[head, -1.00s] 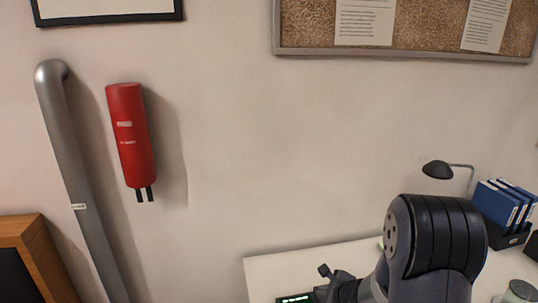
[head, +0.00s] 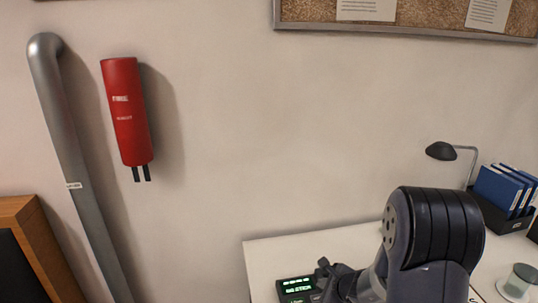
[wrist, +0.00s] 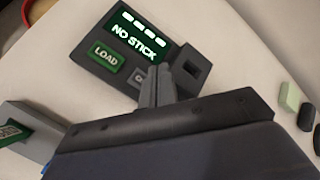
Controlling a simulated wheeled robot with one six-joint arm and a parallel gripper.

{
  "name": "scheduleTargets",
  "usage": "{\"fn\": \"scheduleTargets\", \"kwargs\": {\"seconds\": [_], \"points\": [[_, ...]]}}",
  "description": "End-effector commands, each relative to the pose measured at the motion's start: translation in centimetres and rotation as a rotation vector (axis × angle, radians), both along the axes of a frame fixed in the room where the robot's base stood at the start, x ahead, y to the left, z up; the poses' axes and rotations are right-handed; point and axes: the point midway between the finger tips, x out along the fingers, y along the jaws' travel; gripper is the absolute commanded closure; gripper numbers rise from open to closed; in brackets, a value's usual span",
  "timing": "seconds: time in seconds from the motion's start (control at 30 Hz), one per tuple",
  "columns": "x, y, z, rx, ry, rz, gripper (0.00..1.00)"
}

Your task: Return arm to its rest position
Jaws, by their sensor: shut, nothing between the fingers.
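My arm rises at the lower right of the head view, and its dark gripper (head: 325,266) is beside a small dark device with a lit green display. In the wrist view my gripper (wrist: 157,82) is shut and empty, its grey fingers pressed together. The fingers overlap the lower edge of the device (wrist: 120,60) in the picture. The display reads "NO STICK", and a green button is marked "LOAD". A grey button beside it is partly hidden by the fingers. I cannot tell whether the fingers touch the device.
The white desk (head: 300,250) also holds a black lamp (head: 440,151), blue binders (head: 500,188) and a lidded jar (head: 519,281). The wrist view shows a grey block (wrist: 28,132) and several small sticks, one pale green (wrist: 290,97). A red cylinder (head: 126,112) hangs on the wall.

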Motion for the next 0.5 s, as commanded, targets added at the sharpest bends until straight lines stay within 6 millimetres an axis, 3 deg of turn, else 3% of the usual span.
{"fn": "scheduleTargets", "kwargs": {"seconds": [0.17, 0.2, 0.3, 0.33, 0.43, 0.47, 0.5], "points": [[0.0, 0.0, -0.6, -0.003, -0.003, 0.001, 1.0], [0.0, 0.0, 0.9, -0.001, -0.003, -0.001, 1.0], [0.0, 0.0, 2.3, -0.002, -0.002, -0.001, 1.0], [-0.1, 0.0, 0.9, -0.001, 0.002, -0.001, 1.0], [-0.1, 0.0, -0.8, 0.0, 0.002, -0.002, 1.0], [-0.1, 0.0, -1.0, 0.0, 0.002, -0.002, 1.0], [0.0, 0.0, 0.2, 0.002, 0.003, -0.002, 1.0]]}}
